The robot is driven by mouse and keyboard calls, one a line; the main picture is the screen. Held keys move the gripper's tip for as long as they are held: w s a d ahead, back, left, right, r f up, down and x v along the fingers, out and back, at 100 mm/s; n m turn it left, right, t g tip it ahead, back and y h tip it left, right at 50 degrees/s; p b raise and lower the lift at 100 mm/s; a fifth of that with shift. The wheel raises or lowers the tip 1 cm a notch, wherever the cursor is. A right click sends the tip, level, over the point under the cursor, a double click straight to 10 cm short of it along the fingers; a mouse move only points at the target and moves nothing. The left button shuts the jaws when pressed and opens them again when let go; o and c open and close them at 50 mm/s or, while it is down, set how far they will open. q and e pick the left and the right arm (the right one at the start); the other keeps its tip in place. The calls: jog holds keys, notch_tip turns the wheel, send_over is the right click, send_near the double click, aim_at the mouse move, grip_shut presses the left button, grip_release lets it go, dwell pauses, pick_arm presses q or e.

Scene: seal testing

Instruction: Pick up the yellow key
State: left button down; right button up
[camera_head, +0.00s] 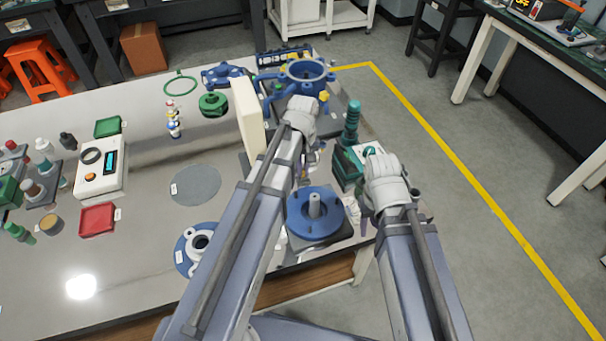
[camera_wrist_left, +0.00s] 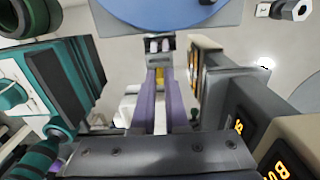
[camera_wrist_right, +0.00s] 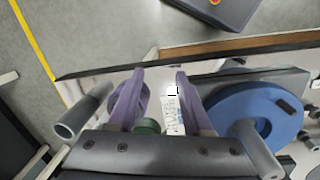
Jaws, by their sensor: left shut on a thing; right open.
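In the left wrist view, my left gripper (camera_wrist_left: 159,80) has its purple fingers close together. They are shut on a small yellow piece, taken to be the yellow key (camera_wrist_left: 159,74), showing between the fingertips below a dark block with pale cylinders. In the head view, the left gripper (camera_head: 309,160) is mostly hidden behind its own wrist, and I cannot make out the key there. My right gripper (camera_wrist_right: 160,72) is open, with its fingers apart and nothing gripped. In the head view it hangs by the table's right edge, right of the blue flange.
A blue flange (camera_head: 314,213) on a dark base stands between my arms. A teal device (camera_head: 351,160) is right of the left gripper. A cream block (camera_head: 248,118) stands left of it, and a blue ring fixture (camera_head: 305,73) behind. The table (camera_head: 140,240) has clear room at the left front.

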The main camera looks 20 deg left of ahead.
pick_arm(q)
jog(key=shift+r, duration=0.15)
pick_arm(e)
jog(key=shift+r, duration=0.15)
pick_arm(q)
notch_tip(320, 180, up, 10)
jog(key=p, duration=1)
pick_arm(e)
notch_tip(320, 180, up, 10)
